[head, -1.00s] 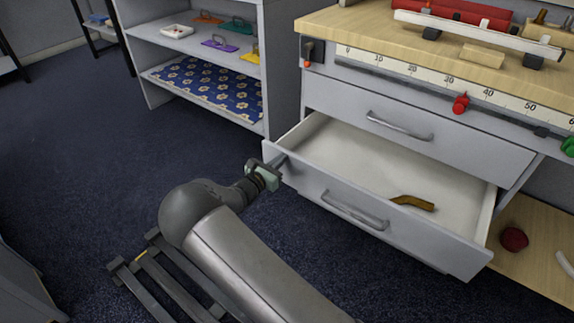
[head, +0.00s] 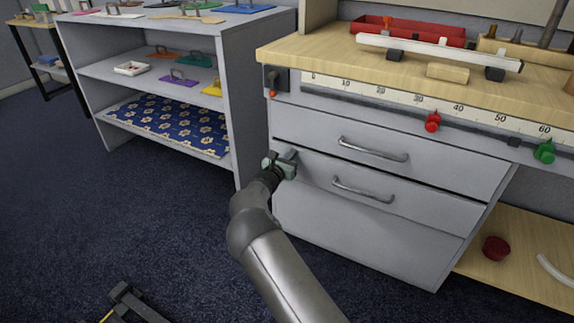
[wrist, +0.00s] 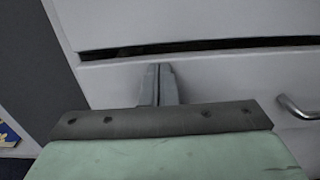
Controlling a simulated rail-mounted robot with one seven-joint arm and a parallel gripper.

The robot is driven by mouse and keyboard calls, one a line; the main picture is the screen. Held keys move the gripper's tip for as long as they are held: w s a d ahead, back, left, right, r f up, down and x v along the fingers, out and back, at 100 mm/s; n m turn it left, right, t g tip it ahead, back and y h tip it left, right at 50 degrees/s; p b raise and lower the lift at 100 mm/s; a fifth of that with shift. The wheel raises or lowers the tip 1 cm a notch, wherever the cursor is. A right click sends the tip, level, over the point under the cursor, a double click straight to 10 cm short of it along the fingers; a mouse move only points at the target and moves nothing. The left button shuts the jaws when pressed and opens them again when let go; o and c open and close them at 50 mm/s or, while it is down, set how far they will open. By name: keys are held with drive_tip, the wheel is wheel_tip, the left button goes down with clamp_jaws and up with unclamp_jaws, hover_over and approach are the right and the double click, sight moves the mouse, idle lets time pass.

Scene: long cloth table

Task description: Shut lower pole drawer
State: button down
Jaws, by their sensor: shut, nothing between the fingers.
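The lower drawer (head: 408,208) is in the grey cabinet under the wooden worktop, below the upper drawer (head: 440,163). Its front sits nearly flush with the cabinet, with a thin dark gap along its top edge. Its bar handle (head: 362,190) is to the right of my gripper. My gripper (head: 291,162) is shut and empty, at the upper left corner of the lower drawer's front. In the wrist view the closed fingers (wrist: 159,84) point at the drawer front just under the dark gap; they look to be touching it. The drawer's inside is hidden.
A grey shelf unit (head: 235,100) stands left of the cabinet, with a floral cloth on its lower shelf. The worktop (head: 300,52) carries a red tray and a white bar. Right of the drawers, a low wooden shelf (head: 520,270) holds a dark red cup (head: 496,248).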

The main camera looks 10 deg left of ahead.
drive_tip(key=shift+w+d+r, duration=0.25)
drive_tip(key=shift+w+d, duration=0.05)
drive_tip(key=shift+w, duration=0.4)
